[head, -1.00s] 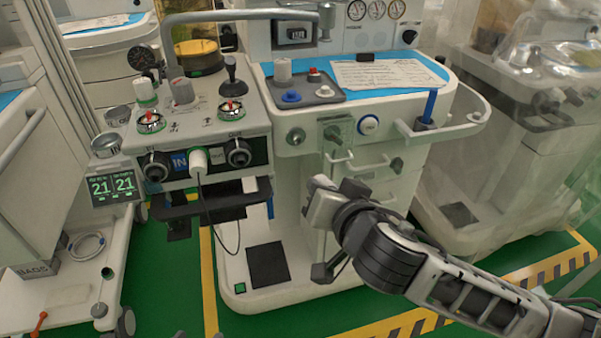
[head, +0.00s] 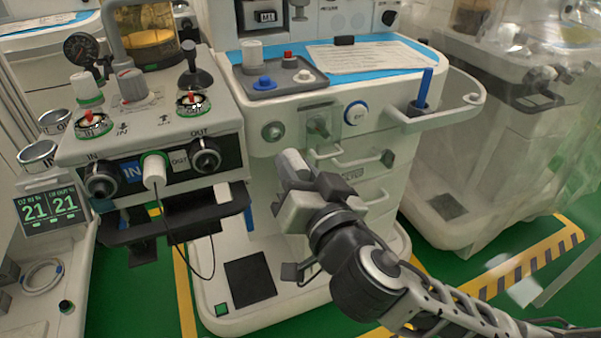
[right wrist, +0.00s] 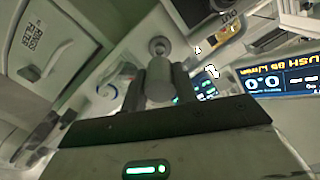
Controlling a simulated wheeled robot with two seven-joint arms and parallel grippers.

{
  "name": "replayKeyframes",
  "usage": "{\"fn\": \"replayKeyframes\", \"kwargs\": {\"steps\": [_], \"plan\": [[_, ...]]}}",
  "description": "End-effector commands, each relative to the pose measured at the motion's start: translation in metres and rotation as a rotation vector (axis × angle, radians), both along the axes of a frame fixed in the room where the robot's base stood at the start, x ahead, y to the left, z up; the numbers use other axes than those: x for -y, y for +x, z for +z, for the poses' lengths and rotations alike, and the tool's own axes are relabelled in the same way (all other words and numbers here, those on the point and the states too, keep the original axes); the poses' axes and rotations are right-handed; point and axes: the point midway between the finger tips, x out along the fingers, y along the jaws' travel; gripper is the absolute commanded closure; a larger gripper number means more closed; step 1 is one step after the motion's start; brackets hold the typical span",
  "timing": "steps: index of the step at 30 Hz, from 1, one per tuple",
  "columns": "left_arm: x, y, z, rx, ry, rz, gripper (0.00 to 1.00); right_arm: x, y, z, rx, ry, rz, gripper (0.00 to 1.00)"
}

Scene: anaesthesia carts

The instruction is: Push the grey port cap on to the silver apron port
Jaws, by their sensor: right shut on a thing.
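The silver apron port (head: 272,131) is a round fitting on the white front apron of the middle cart. It also shows ahead of the fingers in the right wrist view (right wrist: 158,47). My right gripper (head: 296,172) is below and slightly right of that port in the head view. It is shut on the grey port cap (head: 290,160), a short grey cylinder. In the right wrist view the cap (right wrist: 160,82) sits between the two dark fingers, its far end towards the port, with a small gap showing. My left gripper is not in view.
Right of the port are a clear square plate with a valve (head: 319,125) and a blue-ringed white port (head: 356,113). A grey tray (head: 270,88) with small caps lies above. The box with IN and OUT knobs (head: 204,157) projects at left. Drawer handles (head: 365,165) stick out at right.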

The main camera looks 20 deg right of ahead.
Motion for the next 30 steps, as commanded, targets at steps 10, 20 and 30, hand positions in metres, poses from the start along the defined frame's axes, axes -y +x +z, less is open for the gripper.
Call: {"fn": "replayKeyframes", "kwargs": {"steps": [10,20,30], "plan": [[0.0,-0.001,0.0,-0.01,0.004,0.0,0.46,-0.001,0.033,0.001,0.001,0.001,-0.002,0.93],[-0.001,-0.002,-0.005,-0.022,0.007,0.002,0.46,-0.001,0.047,0.001,0.001,0.001,0.0,0.93],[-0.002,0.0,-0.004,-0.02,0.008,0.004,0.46,-0.001,0.047,0.001,0.0,0.001,0.0,0.93]]}}
